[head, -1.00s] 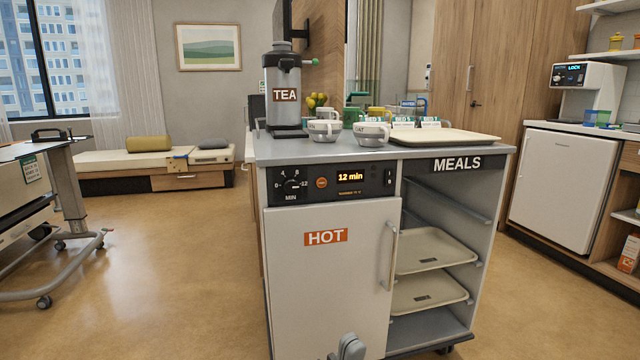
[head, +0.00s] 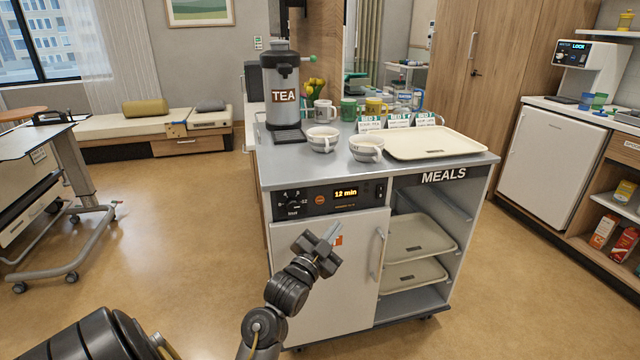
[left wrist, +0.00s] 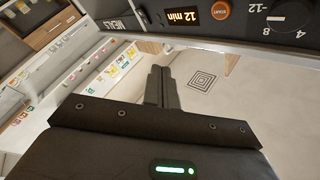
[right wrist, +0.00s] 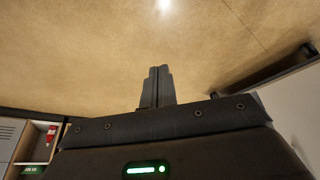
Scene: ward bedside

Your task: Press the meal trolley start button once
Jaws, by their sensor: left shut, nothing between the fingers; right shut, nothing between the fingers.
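The meal trolley (head: 350,290) stands in the middle of the head view. Its control panel carries a dial (head: 292,202), an orange start button (head: 320,200) and a lit display (head: 346,194) reading 12 min. The start button also shows at the top of the left wrist view (left wrist: 220,9). My left gripper (head: 332,234) is shut and empty, in front of the white door and a little below the button, apart from it in the picture. It hides most of the HOT label. My right gripper (right wrist: 158,72) is shut and empty; only floor shows beyond its tips.
On the trolley top stand a tea urn (head: 283,90), two bowl-like cups (head: 323,139), mugs, cards and a cream tray (head: 435,143). Open shelves with trays are at the trolley's right. A wheeled bed table (head: 85,185) stands left. Floor around the trolley is clear.

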